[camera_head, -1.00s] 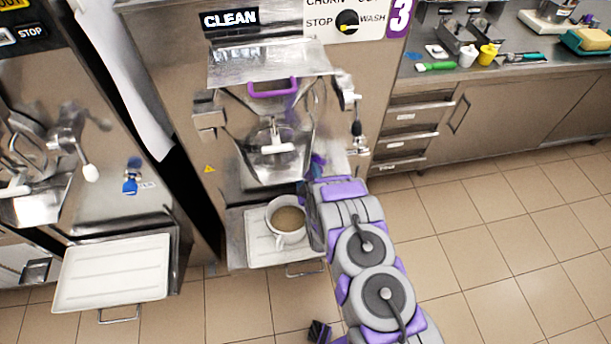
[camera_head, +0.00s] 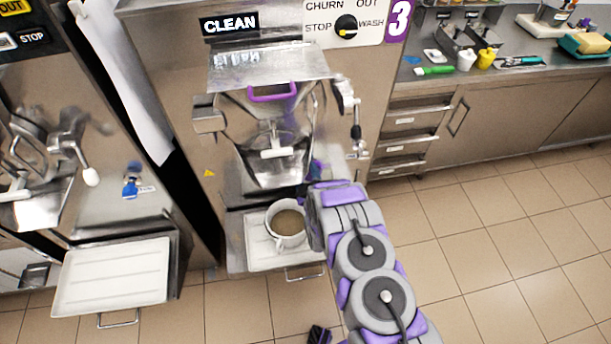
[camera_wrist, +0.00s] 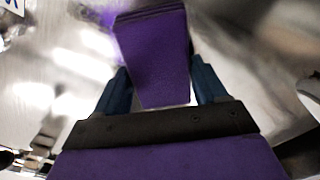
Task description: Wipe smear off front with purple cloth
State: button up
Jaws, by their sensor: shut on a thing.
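My gripper (camera_wrist: 160,92) is shut on the purple cloth (camera_wrist: 155,55), which stands up folded between the two blue fingers in the wrist view. Past the cloth is the shiny metal front of the machine, blurred; I cannot tell whether the cloth touches it. In the head view, the steel front (camera_head: 230,150) of machine 3 stands at the centre, with my arm reaching its lower right side. My wrist hides the fingers and most of the cloth there. I cannot make out the smear clearly.
A white pitcher (camera_head: 286,222) of brownish liquid stands on the drip tray (camera_head: 238,250), close left of my wrist. A handle with a white grip (camera_head: 277,153) sticks out above. Another machine with a white tray (camera_head: 115,272) is at left. The floor at right is clear.

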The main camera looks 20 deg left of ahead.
jog(key=shift+w+d+p, duration=0.5)
jog(key=shift+w+d, duration=0.4)
jog(key=shift+d, duration=0.55)
jog(key=shift+w+d+p, duration=0.55)
jog(key=shift+w+d, duration=0.3)
jog(key=shift+d, duration=0.65)
jog(key=shift+w+d+p, duration=0.5)
jog(key=shift+w+d, duration=0.4)
jog(key=shift+d, duration=0.55)
jog(key=s+a+p, duration=0.2)
jog(key=s+a, duration=0.3)
jog(key=a, duration=0.4)
jog(key=shift+s+a, duration=0.15)
jog(key=shift+s, duration=0.2)
jog(key=p+v, duration=0.2)
jog(key=v, duration=0.4)
